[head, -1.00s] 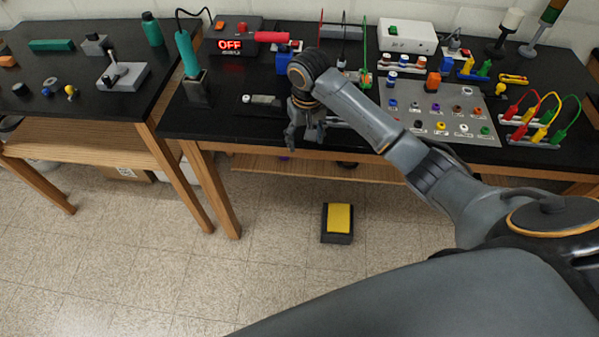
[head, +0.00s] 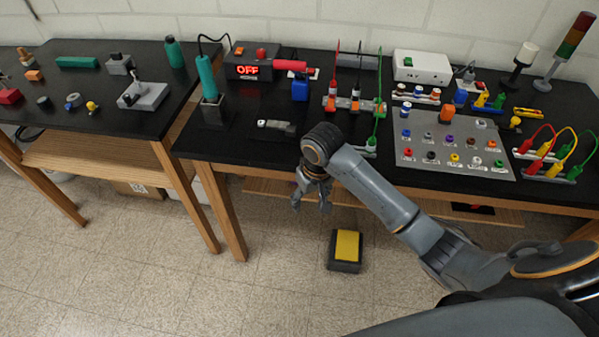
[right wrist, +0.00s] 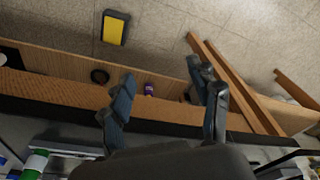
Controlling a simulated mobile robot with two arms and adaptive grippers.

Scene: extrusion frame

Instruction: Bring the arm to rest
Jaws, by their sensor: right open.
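My right gripper (head: 311,199) hangs just in front of the black bench's front edge, above the floor. Its fingers point down, stand apart and hold nothing. In the right wrist view the two fingers of the right gripper (right wrist: 166,105) are spread, with the bench edge and lower shelf behind them. The right arm reaches in from the lower right of the head view. My left gripper does not show.
The black bench (head: 240,148) carries a soldering iron (head: 207,80), a grey connector panel (head: 420,165) and coloured leads. A yellow-topped pedal (head: 347,246) lies on the floor near the gripper; it also shows in the right wrist view (right wrist: 115,28).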

